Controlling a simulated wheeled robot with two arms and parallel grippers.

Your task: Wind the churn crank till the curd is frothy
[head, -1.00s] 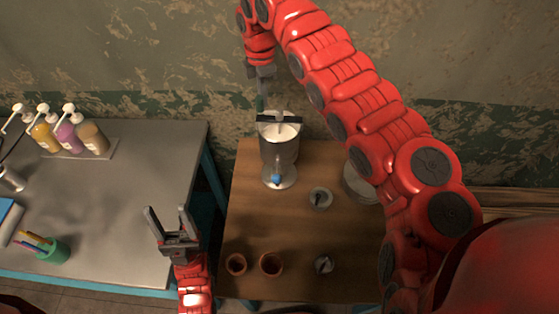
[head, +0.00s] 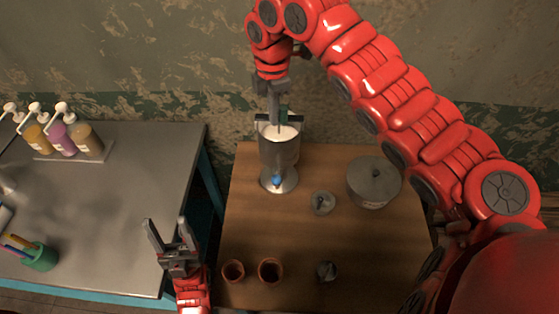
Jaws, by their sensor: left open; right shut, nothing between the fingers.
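The metal churn (head: 279,153) stands upright at the back of the wooden table, with white curd (head: 286,131) in its open top. A dark crossbar (head: 263,118) spans the rim, and a green piece (head: 284,112), seemingly the crank handle, shows just behind my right gripper's fingers. My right gripper (head: 277,118) points down over the churn top, shut and empty; I cannot tell whether it touches the crank. Its fingers hide part of the crank. My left gripper (head: 168,230) is open and empty, low at the left, between the grey table and the wooden one.
On the wooden table (head: 340,240) are a lidded metal pot (head: 374,184), a small grey lidded item (head: 323,203), another (head: 326,271) and two brown clay pots (head: 233,271). Pump bottles (head: 61,138) and a green pen cup (head: 40,257) stand on the grey table (head: 110,200).

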